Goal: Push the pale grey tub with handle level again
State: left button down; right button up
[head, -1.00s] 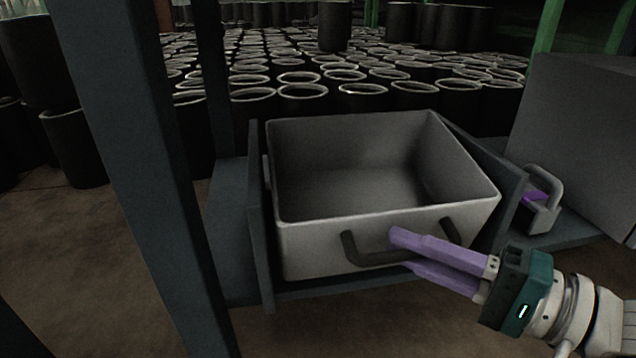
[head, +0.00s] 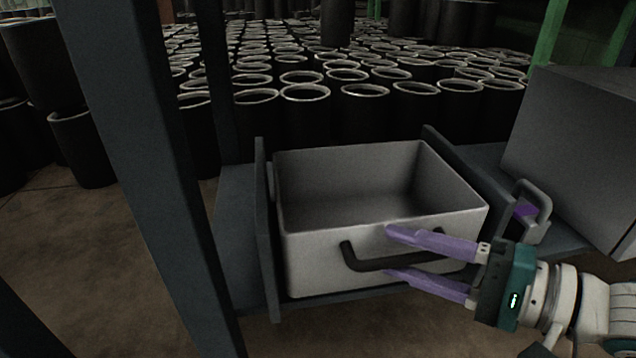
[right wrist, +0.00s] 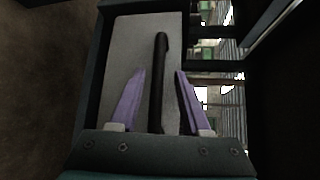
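The pale grey tub with handle (head: 310,262) sits between two dark side panels. It is open-topped and looks empty. Its back rim lies a little below the panels' back corners, and no strong tilt shows. Its dark bar handle (head: 372,264) is on the near face. My right gripper (head: 388,252) is open at the handle, one purple finger above the bar and one below. In the right wrist view, the handle (right wrist: 158,85) runs between the spread fingers, with a gap on both sides. My left gripper is not in view.
A dark side panel (head: 266,225) stands close on the tub's left. A dark post (head: 140,150) rises farther left. A large grey box (head: 575,150) and a handled grey piece (head: 530,215) are at right. Many black sleeves (head: 305,108) stand behind.

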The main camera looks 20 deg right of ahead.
jog(key=p+v, duration=0.3)
jog(key=v, duration=0.7)
jog(key=shift+p, duration=0.4)
